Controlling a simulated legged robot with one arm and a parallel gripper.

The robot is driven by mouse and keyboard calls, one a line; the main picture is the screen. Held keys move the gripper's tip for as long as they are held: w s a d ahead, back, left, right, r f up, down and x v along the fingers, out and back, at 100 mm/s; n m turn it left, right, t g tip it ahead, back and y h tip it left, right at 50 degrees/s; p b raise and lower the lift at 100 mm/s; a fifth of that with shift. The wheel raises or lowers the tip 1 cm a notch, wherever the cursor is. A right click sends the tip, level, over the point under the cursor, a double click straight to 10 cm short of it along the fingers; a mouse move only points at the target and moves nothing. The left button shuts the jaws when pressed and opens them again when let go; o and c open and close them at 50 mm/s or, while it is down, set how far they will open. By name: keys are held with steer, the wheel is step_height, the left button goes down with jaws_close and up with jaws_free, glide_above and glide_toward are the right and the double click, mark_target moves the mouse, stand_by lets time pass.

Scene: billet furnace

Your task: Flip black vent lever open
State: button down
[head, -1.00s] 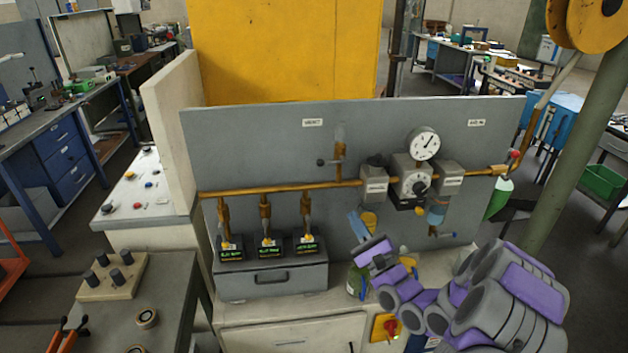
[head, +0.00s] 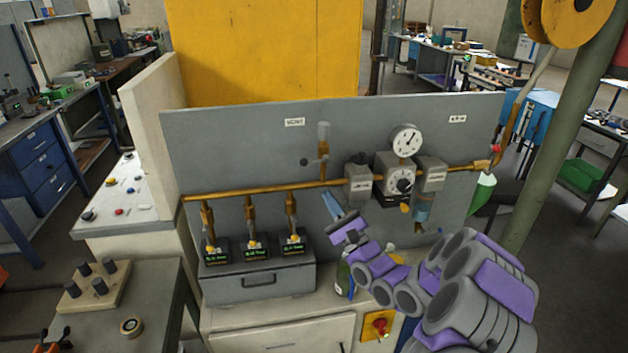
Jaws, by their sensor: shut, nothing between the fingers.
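The black vent lever (head: 305,161) sticks out to the left from a brass valve (head: 323,152) below the VENT label (head: 294,122) on the grey panel. It lies roughly level, with a round black knob at its end. The valve stands on a branch above the brass pipe (head: 262,190). My gripper (head: 330,203) shows blue fingers close together with nothing seen between them. It points up and left, in front of the panel, below and to the right of the lever. In the picture it is apart from the lever; its depth to the panel is hard to tell.
A pressure gauge (head: 405,141) and grey regulator boxes (head: 394,178) sit right of the vent valve. Three brass drops end at small black displays on a grey box (head: 258,283) below. A green bottle (head: 344,279) stands under my arm. The panel left of the lever is clear.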

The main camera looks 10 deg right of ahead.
mark_target(314, 161)
steer(key=w+a+r+b, duration=0.1)
steer(key=w+a+r, duration=0.2)
steer(key=r, duration=0.2)
steer(key=shift+w+a+r+b, duration=0.2)
steer(key=shift+w+a+b, duration=0.1)
steer(key=shift+a+b, duration=0.1)
